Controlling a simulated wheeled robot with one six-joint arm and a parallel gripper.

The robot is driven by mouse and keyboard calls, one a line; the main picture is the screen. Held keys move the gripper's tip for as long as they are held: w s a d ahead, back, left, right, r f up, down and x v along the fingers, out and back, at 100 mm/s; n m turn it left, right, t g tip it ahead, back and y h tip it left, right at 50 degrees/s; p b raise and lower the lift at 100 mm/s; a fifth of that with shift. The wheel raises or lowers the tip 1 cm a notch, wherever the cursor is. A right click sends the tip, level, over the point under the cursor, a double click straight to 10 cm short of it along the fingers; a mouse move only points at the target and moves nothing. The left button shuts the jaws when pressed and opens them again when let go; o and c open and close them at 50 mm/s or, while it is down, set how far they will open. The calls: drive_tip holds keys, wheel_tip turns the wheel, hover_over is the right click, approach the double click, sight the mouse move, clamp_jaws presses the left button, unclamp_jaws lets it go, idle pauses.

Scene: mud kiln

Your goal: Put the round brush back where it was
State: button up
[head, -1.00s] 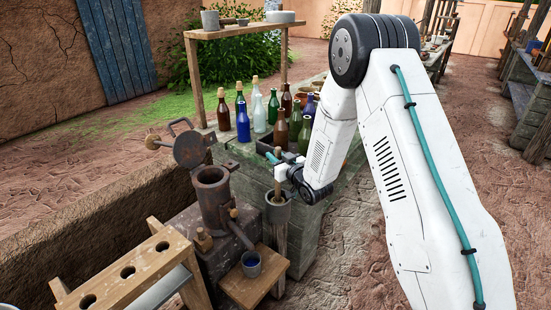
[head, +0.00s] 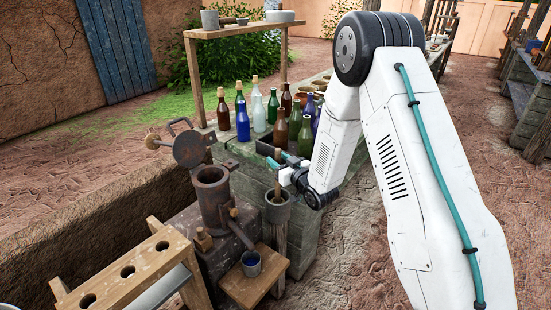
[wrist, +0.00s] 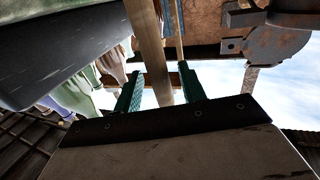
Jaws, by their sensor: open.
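A wooden handle (head: 277,186) stands nearly upright in a grey round pot (head: 279,210). It looks like the round brush's handle; the brush head is hidden inside the pot. My gripper (head: 283,169) is beside the handle, above the pot's rim. In the wrist view my gripper (wrist: 160,82) has its two teal fingers apart. The handle (wrist: 149,45) shows between them, with a visible gap on the right side. I cannot tell whether the left finger touches it.
Several bottles (head: 243,122) crowd the stone bench behind the gripper. A rusty metal cylinder (head: 211,195) with a raised lid (head: 192,149) stands left of the pot. A small cup (head: 251,264) sits on a wooden stand in front.

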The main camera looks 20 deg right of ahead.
drive_tip(key=v, duration=1)
drive_tip(key=s+d+r+m+g+h, duration=0.25)
drive_tip(key=s+r+g+h, duration=0.45)
drive_tip(key=r, duration=0.6)
drive_tip(key=s+a+r+g, duration=0.1)
drive_tip(key=s+r+g, duration=0.1)
drive_tip(key=s, duration=0.8)
drive_tip(key=s+a+r+g+y, duration=0.1)
drive_tip(key=s+r+g, duration=0.2)
drive_tip(key=s, duration=0.7)
drive_tip(key=s+r+m+g, duration=0.1)
drive_tip(key=s+r+g, duration=0.2)
drive_tip(key=s, duration=0.7)
drive_tip(key=shift+s+a+g, duration=0.3)
drive_tip(key=shift+a+g, duration=0.1)
drive_tip(key=shift+g, duration=0.1)
